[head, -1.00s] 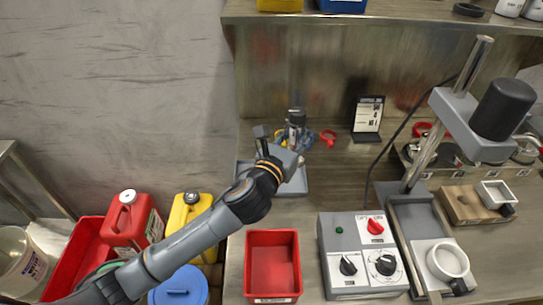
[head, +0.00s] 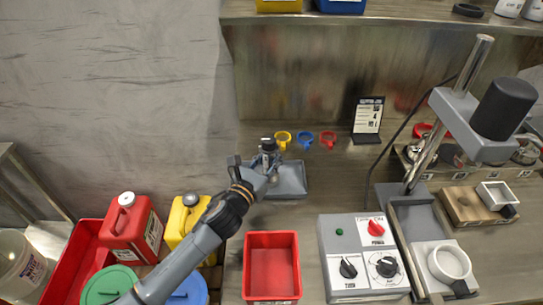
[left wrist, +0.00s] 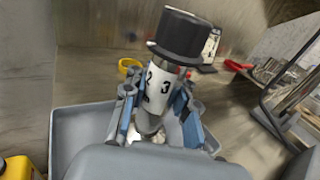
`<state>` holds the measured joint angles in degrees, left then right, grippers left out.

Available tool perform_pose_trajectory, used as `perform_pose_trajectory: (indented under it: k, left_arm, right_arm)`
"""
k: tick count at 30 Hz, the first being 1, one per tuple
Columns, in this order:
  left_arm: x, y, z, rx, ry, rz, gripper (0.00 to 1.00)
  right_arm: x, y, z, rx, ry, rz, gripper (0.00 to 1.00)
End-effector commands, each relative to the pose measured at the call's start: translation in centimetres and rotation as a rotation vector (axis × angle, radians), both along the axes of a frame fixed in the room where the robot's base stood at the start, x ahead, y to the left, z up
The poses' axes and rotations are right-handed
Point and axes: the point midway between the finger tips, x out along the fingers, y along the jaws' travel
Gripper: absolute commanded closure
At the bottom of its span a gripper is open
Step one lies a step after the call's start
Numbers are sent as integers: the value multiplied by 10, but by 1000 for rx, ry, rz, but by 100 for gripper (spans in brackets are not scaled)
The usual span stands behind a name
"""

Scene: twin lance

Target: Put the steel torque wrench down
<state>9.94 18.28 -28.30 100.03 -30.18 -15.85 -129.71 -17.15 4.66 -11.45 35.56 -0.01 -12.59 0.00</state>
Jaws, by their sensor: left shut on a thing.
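My left gripper (head: 266,165) is shut on a steel, upright cylindrical thing with a black cap, which I take to be the torque wrench (head: 268,146). In the left wrist view the torque wrench (left wrist: 163,82) shows a pale band with dark numbers, and the blue-padded fingers of the left gripper (left wrist: 158,112) are on both sides of it. A grey tray (head: 292,180) lies below and around it. The wrench's lower end is partly hidden, so I cannot tell whether it touches the tray. My right gripper is not in view.
Yellow (head: 283,137), blue (head: 304,138) and red (head: 328,138) rings lie behind the tray. A red bin (head: 271,234) stands in front. A grey control box (head: 362,256) and a press stand (head: 414,225) are at right. The bench between tray and press is clear.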

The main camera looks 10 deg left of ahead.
Motion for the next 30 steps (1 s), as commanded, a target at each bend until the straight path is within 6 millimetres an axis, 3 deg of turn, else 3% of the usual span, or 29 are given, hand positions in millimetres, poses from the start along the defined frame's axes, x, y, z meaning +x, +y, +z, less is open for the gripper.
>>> perform_pose_trajectory:
  k: [5, 6, 10, 21, 26, 30]
  left_arm:
    - [0, 0, -1, -1, -4, -1, 100]
    - [0, 0, -2, -1, 0, 0, 74]
    - [0, 0, -2, -1, 0, 0, 49]
    - [-1, 0, 1, 0, 1, 0, 49]
    - [-23, 8, -2, 2, 2, -1, 49]
    - [-53, 18, -2, 2, 3, 0, 49]
  right_arm:
    - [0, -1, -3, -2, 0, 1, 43]
    - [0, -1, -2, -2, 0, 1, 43]
    - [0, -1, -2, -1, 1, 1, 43]
    - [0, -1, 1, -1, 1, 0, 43]
    - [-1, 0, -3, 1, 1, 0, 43]
    - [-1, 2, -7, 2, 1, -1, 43]
